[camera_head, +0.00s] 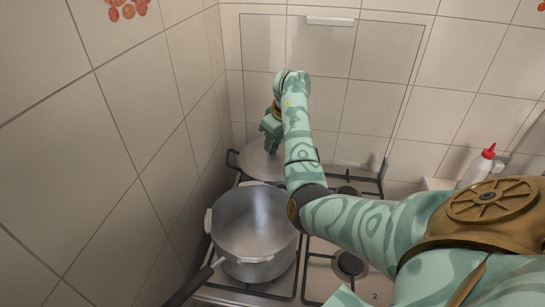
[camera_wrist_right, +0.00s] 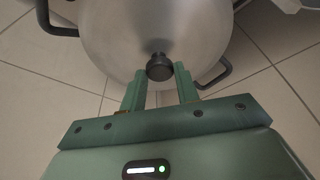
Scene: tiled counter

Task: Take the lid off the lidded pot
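The lidded pot's grey metal lid (camera_head: 258,164) is at the back left of the stove, partly hidden by my right gripper. In the right wrist view the round lid (camera_wrist_right: 160,25) fills the top, with a dark knob (camera_wrist_right: 159,66). My right gripper (camera_head: 270,146) is above the lid in the head view. In the right wrist view, its two fingers (camera_wrist_right: 160,74) are apart, with the knob between their tips and gaps visible on both sides. The lid appears to be resting in place; the pot's body is mostly hidden. My left gripper is not in view.
An open, empty grey pot (camera_head: 252,225) with pale side handles stands in front on the stove. A dark pan handle (camera_head: 190,287) is at its lower left. Tiled walls are close at left and behind. A white bottle with red cap (camera_head: 478,166) stands at right.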

